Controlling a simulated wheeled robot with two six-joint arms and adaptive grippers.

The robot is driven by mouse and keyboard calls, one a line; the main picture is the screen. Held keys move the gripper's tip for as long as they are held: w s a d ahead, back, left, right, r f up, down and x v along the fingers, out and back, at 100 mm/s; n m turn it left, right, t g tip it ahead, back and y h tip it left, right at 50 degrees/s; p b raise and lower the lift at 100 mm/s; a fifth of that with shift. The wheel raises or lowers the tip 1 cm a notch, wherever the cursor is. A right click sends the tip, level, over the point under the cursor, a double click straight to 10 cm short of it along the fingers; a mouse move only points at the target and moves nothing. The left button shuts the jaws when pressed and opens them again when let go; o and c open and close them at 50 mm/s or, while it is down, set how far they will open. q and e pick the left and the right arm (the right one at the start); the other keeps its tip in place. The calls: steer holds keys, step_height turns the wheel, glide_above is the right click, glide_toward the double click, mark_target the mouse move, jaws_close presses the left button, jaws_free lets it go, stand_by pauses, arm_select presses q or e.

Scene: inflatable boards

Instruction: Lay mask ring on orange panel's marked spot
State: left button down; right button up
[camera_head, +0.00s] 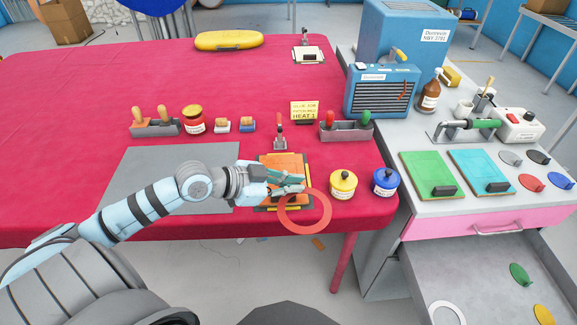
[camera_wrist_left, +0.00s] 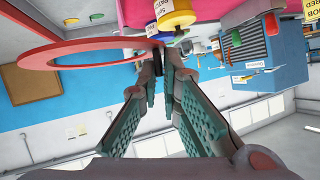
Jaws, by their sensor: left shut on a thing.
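My left gripper (camera_head: 298,183) is shut on the red-orange mask ring (camera_head: 328,215) by a small dark grip at its edge. The ring is held above the front of the orange panel (camera_head: 283,163), reaching past its front right edge. In the left wrist view the ring (camera_wrist_left: 62,50) extends left from the fingertips (camera_wrist_left: 160,62). The panel lies near the red table's front edge, partly hidden by my left gripper and the ring. Its marked spot cannot be made out. My right gripper is not in view.
A yellow jar (camera_head: 343,185) and a blue jar (camera_head: 384,183) stand close to the right of the panel. A grey mat (camera_head: 165,160) lies left. An open drawer holds a white ring (camera_head: 434,309).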

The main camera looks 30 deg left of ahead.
arm_select(q)
steer(key=w+a+r+n+t+y+p, duration=0.1)
steer(key=w+a+r+n+y+p, duration=0.1)
steer(key=w+a+r+n+y, duration=0.45)
steer(key=w+a+r+n+t+y+p, duration=0.1)
steer(key=w+a+r+n+y, duration=0.25)
steer(key=a, duration=0.65)
steer(key=shift+n+g, duration=0.3)
steer(key=shift+n, duration=0.1)
steer(key=f+b, duration=0.1)
steer(key=f, duration=0.5)
steer(key=f+b, duration=0.2)
steer(key=f, duration=0.5)
steer(key=f+b, duration=0.1)
steer(key=f, duration=0.6)
steer(key=shift+w+a, duration=0.2)
steer(key=shift+w, duration=0.2)
steer(key=shift+f, duration=0.1)
steer(key=c, duration=1.8)
jaws_free()
steer(key=p+v, duration=0.3)
steer(key=v, duration=0.9)
steer(key=shift+d, duration=0.15)
